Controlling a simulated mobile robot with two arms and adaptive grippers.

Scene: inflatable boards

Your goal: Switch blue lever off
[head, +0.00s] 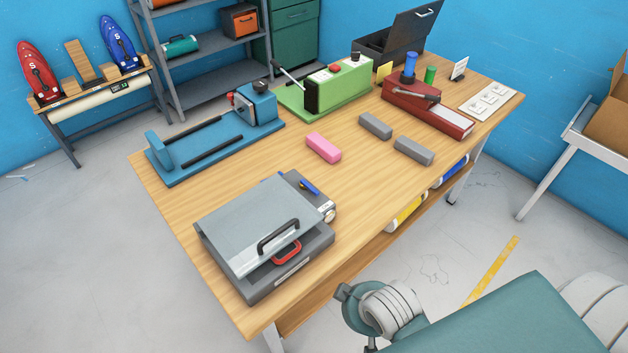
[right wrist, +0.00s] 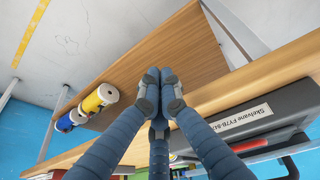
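A small blue lever (head: 309,187) sits on the back right part of a grey press-like machine (head: 268,235) at the table's near left end. My right gripper (right wrist: 160,90) shows in the right wrist view, with blue-grey fingers. Its fingertips are close together with nothing seen between them, and I cannot tell whether it is fully shut. It is apart from the machine, whose labelled dark front (right wrist: 255,115) shows at the right. My left gripper is in neither view.
On the wooden table (head: 185,200) stand a blue machine (head: 215,135), a green machine (head: 325,90) and a red machine (head: 428,108). A pink block (head: 323,147) and grey blocks (head: 375,125) lie mid-table. Yellow and blue rolls (head: 405,212) are below the tabletop.

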